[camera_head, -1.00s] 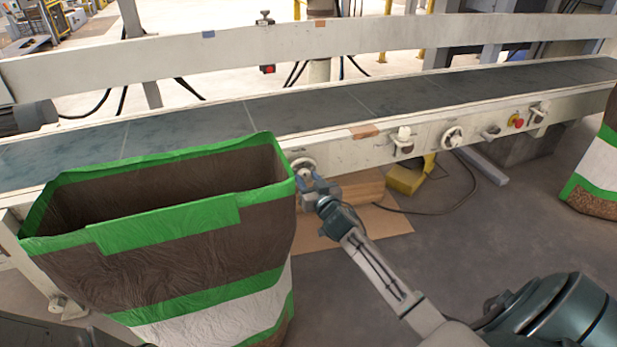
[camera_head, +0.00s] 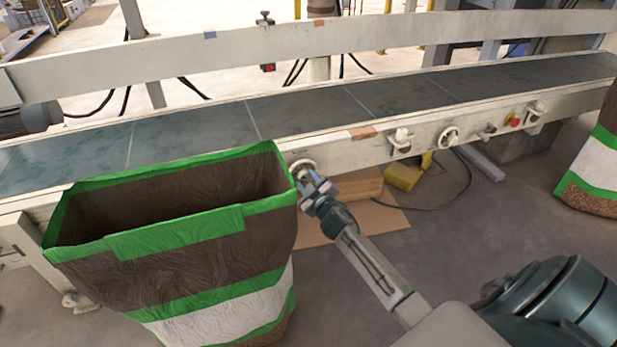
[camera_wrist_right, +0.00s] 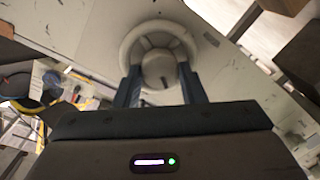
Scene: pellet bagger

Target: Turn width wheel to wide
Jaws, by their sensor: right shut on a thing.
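The width wheel, a small pale handwheel (camera_head: 302,166), sits on the near side rail of the conveyor, just right of the open bag. In the right wrist view the wheel (camera_wrist_right: 160,50) faces the camera, with a round hub and a dark mark below the hub. My right gripper (camera_head: 308,180) is at the wheel, with its fingers (camera_wrist_right: 160,88) reaching onto the lower part of the wheel, one on each side of the hub. It is shut on the wheel. The fingertips are partly hidden against the wheel. My left gripper is not in view.
A large open brown bag with green bands (camera_head: 200,245) stands close left of the right gripper. A second handwheel (camera_head: 448,137) and a red button (camera_head: 514,122) are farther right on the rail. A yellow block (camera_head: 403,176) and cardboard (camera_head: 372,217) lie on the floor below.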

